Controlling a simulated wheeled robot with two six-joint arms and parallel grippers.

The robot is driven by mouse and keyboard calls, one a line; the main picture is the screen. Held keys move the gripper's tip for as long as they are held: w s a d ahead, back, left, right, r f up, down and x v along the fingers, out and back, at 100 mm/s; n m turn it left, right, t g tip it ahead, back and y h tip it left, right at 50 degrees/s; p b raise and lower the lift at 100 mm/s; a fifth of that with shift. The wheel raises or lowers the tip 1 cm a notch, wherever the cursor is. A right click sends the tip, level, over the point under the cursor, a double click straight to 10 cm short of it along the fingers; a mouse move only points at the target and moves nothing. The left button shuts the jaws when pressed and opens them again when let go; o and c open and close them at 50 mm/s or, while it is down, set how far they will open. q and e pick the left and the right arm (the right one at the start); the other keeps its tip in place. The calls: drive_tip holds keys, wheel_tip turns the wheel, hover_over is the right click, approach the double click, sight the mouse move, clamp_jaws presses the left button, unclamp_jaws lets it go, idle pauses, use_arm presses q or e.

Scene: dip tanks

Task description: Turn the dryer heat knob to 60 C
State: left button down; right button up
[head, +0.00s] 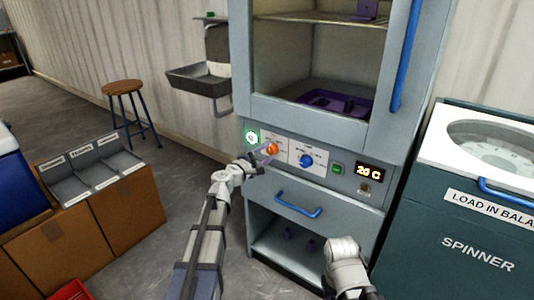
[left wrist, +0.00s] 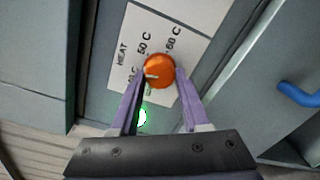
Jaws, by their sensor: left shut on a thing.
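The orange heat knob (head: 272,148) is on the dryer's (head: 313,191) front panel, left of a blue knob. It also shows in the left wrist view (left wrist: 160,70) on a white plate (left wrist: 135,45) marked HEAT, with 50 C above left and 60 C above right. A third label at lower left is partly covered. The knob's white mark points left and slightly down, toward that covered label. My left gripper (left wrist: 163,80) is shut on the knob, one purple finger on each side. In the head view, a right arm link (head: 346,266) shows low, its fingers hidden.
A blue knob (head: 306,160), a green button (head: 337,169) and a display (head: 369,171) reading about 20 C sit right of the orange knob. A blue drawer handle (head: 298,209) is below. The spinner (head: 470,220) stands at right, a wooden stool (head: 124,90) at far left.

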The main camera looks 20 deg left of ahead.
use_arm(q)
drive_tip(key=m, duration=0.5)
drive_tip(key=shift+r+m, duration=0.1)
drive_tip(key=shift+m, duration=0.2)
drive_tip(key=m, duration=0.9)
drive_tip(key=shift+s+d+m, duration=0.1)
drive_tip(key=shift+d+m, duration=0.05)
drive_tip(key=shift+m, duration=0.15)
drive_tip(key=shift+r+m+t, duration=0.1)
drive_tip(key=shift+m+t, duration=0.2)
drive_tip(key=shift+m, duration=2.2)
drive_tip(key=shift+c, duration=1.9)
unclamp_jaws()
drive_tip(key=shift+s, duration=0.1)
